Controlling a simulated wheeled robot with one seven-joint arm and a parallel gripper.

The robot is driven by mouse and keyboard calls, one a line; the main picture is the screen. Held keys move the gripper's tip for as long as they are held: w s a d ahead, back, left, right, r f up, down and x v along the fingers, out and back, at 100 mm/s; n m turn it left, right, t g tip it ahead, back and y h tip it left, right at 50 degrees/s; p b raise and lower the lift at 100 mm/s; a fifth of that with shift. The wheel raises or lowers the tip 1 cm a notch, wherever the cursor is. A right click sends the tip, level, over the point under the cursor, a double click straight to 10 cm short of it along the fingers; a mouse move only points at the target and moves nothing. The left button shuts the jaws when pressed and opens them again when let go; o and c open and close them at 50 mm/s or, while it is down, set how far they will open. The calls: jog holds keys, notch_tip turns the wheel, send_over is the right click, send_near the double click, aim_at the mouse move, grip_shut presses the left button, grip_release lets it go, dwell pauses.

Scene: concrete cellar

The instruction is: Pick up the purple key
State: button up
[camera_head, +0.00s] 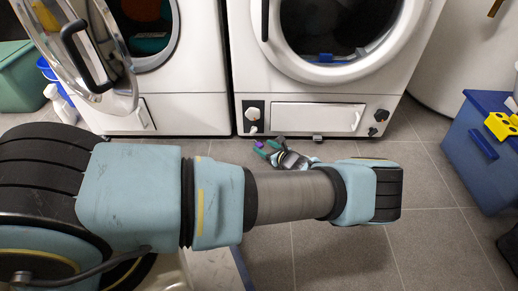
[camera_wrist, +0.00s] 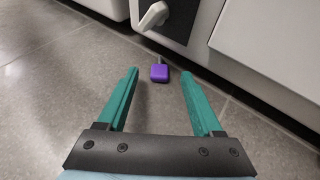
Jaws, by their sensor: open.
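The purple key (camera_wrist: 159,73) lies on the tiled floor near the base of a white machine. In the wrist view its square purple head faces me and a short grey shaft points away toward the machine. It is ahead of and between the lines of the two teal fingers of my gripper (camera_wrist: 159,85), which is open and empty. In the head view the key (camera_head: 258,144) is a small purple spot beside the fingertips of my gripper (camera_head: 268,149); my arm hides part of the gripper and the floor.
Two white front-loading machines (camera_head: 318,88) stand behind the key; the left one's round door (camera_head: 118,95) hangs open. A blue bin (camera_head: 478,150) with a yellow item (camera_head: 500,126) stands at right. A green container (camera_head: 20,75) is at far left.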

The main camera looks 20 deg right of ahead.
jog(key=shift+x, duration=0.85)
grip_shut()
